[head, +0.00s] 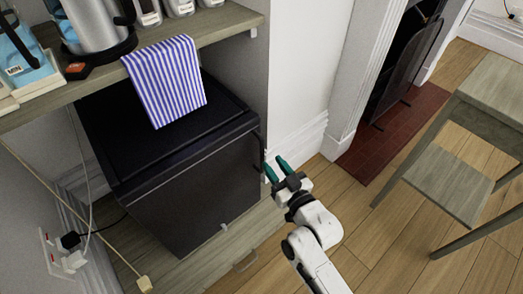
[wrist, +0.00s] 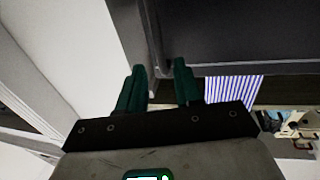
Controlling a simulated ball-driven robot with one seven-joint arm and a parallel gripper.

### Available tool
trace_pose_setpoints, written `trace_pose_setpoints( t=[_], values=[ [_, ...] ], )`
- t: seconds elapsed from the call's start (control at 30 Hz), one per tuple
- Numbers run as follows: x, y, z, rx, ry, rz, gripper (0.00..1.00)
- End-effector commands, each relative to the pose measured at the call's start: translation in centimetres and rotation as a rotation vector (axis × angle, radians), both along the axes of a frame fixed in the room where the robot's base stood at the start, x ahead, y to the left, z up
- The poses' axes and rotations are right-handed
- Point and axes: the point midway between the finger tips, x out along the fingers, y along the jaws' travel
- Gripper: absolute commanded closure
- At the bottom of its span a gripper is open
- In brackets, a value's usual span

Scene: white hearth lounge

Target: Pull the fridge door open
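The black fridge (head: 190,185) stands under a wooden shelf in the head view, and its door looks closed. A thin dark handle (head: 259,150) runs along the door's right edge. My gripper (head: 276,167) is just right of that edge, its two green fingers apart and pointing toward the handle. In the wrist view the dark fridge front (wrist: 240,30) fills the top right. The handle bar (wrist: 152,35) comes down toward the gap between my fingertips (wrist: 160,68). The fingers look open, with no clear contact on the bar.
The shelf (head: 225,22) above holds a kettle (head: 92,25) and a striped cloth (head: 168,80) hanging over its edge. A white wall (head: 300,75) is close to the fridge's right side. A wooden table (head: 450,180) stands at right, with clear floor between.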

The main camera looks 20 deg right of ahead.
Motion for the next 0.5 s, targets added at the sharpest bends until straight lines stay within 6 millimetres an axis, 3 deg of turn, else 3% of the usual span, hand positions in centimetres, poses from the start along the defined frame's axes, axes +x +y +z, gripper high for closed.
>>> trace_pose_setpoints(
  t=[0.2,0.5],
  values=[
    [4.1,0.5,-0.2,0.0,-0.002,0.0,0.66],
    [7.2,0.9,-0.1,0.0,0.001,0.0,0.66]
  ],
)
